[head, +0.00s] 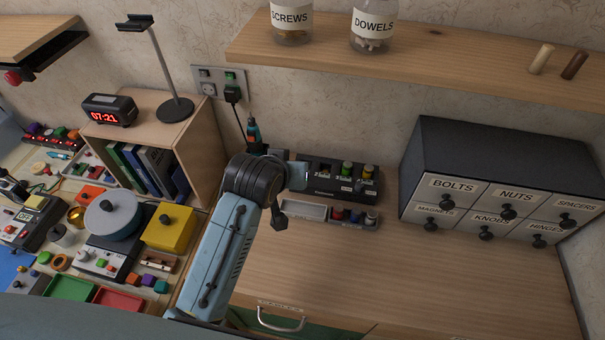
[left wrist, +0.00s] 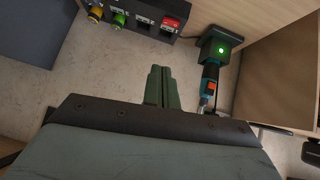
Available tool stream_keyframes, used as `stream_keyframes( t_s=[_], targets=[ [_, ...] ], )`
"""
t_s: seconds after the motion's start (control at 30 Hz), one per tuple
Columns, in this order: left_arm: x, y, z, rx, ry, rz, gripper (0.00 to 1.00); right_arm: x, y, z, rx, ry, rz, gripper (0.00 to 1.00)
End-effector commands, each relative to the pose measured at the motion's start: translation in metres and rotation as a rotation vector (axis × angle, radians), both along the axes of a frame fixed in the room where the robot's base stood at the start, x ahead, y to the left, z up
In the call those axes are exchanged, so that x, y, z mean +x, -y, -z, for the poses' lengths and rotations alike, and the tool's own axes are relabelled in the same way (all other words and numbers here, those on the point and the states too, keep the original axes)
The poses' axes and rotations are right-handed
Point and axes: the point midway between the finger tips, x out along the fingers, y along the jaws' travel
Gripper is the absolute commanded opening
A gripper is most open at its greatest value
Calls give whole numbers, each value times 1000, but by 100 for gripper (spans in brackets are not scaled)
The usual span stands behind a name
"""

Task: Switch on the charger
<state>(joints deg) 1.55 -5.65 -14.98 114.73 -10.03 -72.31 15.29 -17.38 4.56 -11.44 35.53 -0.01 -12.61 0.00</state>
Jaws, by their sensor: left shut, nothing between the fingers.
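A black battery charger (head: 340,178) stands on the desk against the wall, with green and yellow cells. In the left wrist view the battery charger (left wrist: 140,16) is at the top, with a red part near its right end. A small dock (left wrist: 220,48) shows a lit green light and holds a teal tool (left wrist: 209,82). My left gripper (head: 297,176) is in front of the battery charger; its shut, empty fingers (left wrist: 160,72) show against the wall.
A grey drawer cabinet (head: 490,185) stands right of the battery charger. A small tray (head: 330,214) lies in front of it. A wooden bookcase (head: 205,145) stands left. A shelf (head: 430,65) with jars hangs above. The front desktop (head: 420,280) is clear.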

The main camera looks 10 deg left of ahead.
Motion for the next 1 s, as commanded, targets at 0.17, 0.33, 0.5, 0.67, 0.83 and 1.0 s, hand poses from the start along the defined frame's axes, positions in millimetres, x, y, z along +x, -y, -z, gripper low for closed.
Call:
stream_keyframes(
  t_s=[0.17,0.33,0.5,0.67,0.83,1.0],
  targets=[
    [5,0,5,1,-1,0,0,-5,0,1,-1,-7,0,43],
    [22,2,23,3,-2,0,0,-1,0,3,-1,-3,0,43],
    [44,5,44,3,-2,0,0,1,0,6,0,1,0,43],
    [63,7,63,2,-1,1,0,3,0,9,0,3,0,43],
    [70,10,87,1,-5,1,0,3,0,11,0,4,0,43],
    [71,12,104,1,-2,1,0,3,0,12,0,4,0,43]
  ],
)
